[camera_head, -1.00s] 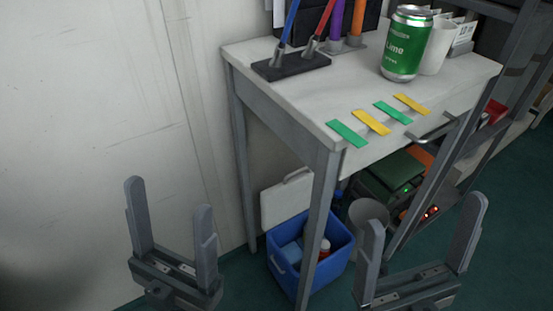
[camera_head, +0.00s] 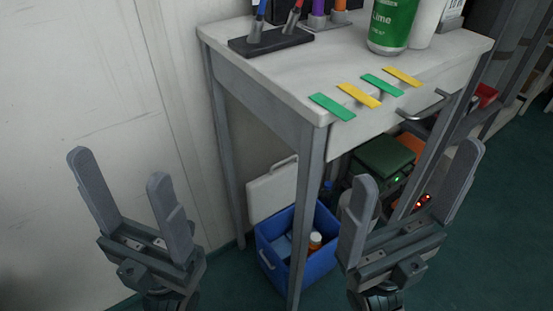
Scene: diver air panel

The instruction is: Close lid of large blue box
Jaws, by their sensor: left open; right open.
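The large blue box (camera_head: 322,262) stands on the floor under the white table, partly behind its front leg. Its white lid (camera_head: 272,192) is open and stands upright at the box's back left side, with a handle at its top edge. Inside the box are a bottle with a white cap (camera_head: 315,240) and something blue. My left gripper (camera_head: 122,170) is open and empty, left of the box in front of the wall. My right gripper (camera_head: 415,175) is open and empty, right of the box. Both look nearer to the camera than the box.
The table (camera_head: 270,75) stands above the box; its front leg (camera_head: 305,210) crosses in front of it. A green can (camera_head: 392,25), a dark pen holder (camera_head: 270,42) and coloured strips are on top. A green device (camera_head: 384,158) sits right of the box. Floor in front is clear.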

